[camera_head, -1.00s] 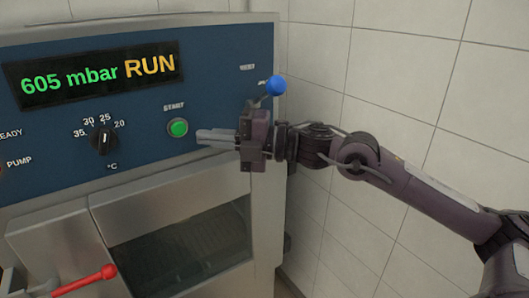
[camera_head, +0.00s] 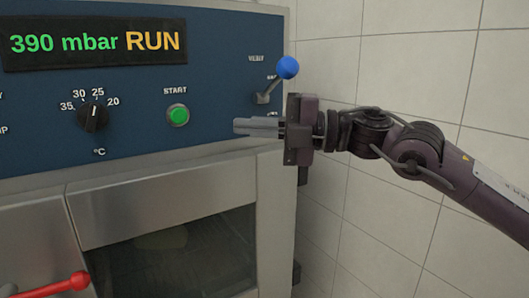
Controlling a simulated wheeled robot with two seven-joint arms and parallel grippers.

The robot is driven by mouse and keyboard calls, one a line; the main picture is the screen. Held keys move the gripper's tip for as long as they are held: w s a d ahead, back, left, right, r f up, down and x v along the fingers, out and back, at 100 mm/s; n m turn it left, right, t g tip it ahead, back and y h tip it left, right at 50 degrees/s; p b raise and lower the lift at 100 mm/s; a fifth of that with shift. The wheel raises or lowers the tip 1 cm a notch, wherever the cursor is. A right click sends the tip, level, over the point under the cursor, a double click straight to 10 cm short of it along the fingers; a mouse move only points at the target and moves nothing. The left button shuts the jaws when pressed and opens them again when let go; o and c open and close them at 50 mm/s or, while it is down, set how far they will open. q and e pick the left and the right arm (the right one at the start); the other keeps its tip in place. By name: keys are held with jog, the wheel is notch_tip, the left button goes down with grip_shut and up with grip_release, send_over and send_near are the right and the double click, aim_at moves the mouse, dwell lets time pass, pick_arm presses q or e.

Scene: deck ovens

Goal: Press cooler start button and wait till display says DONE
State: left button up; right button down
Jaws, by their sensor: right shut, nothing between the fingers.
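The cooler's blue panel (camera_head: 215,75) fills the upper left of the head view. Its display (camera_head: 95,42) reads "390 mbar" in green and "RUN" in yellow. The green start button (camera_head: 178,115) sits below the word START. My right gripper (camera_head: 240,126) is shut and empty. Its fingertips point left, to the right of the button and a little lower, apart from it. My left gripper is not in view.
A black temperature dial (camera_head: 93,117) is left of the button. A lever with a blue ball (camera_head: 288,67) stands out just above my right gripper. A tiled wall (camera_head: 400,60) is at the right.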

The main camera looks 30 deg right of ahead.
jog(key=shift+b+v, duration=0.5)
jog(key=shift+v, duration=0.6)
